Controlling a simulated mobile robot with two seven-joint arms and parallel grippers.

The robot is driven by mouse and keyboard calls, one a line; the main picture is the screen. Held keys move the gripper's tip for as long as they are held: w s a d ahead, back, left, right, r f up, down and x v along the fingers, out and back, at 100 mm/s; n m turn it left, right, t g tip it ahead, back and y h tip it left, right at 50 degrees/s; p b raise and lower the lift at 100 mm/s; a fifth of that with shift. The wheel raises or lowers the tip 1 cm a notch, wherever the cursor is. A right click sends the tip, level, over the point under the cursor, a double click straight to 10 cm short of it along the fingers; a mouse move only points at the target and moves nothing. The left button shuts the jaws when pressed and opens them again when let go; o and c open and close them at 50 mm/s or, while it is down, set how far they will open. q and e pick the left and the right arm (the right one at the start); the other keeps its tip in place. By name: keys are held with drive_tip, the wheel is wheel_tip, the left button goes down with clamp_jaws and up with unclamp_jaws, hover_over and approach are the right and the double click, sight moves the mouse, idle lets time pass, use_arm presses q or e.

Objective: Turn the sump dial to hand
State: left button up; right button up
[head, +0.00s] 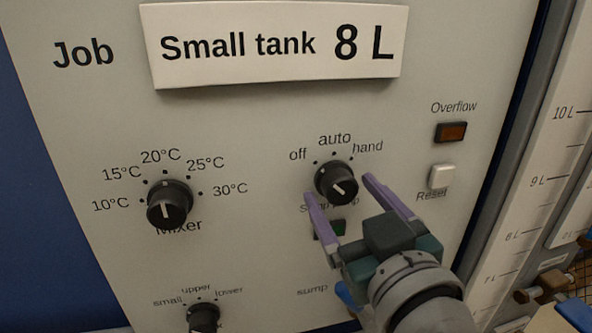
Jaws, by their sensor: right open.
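The sump dial (337,180) is a black round knob on the grey panel, with off, auto and hand printed around its top. Its white line slants from upper left to lower right, its upper end on the off side. The label below it is partly covered by a finger. My right gripper (339,188) comes in from the lower right. Its two purple fingers are spread open, one to the left and one to the right of the dial. I cannot tell whether they touch it. My left gripper is not in view.
The mixer dial (169,199) is to the left, and another dial (204,315) is at the bottom. A sign (275,44) reads Small tank 8 L. A level scale (540,180) stands far right.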

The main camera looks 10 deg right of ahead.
drive_tip(key=shift+w, duration=0.6)
clamp_jaws()
idle(0.3)
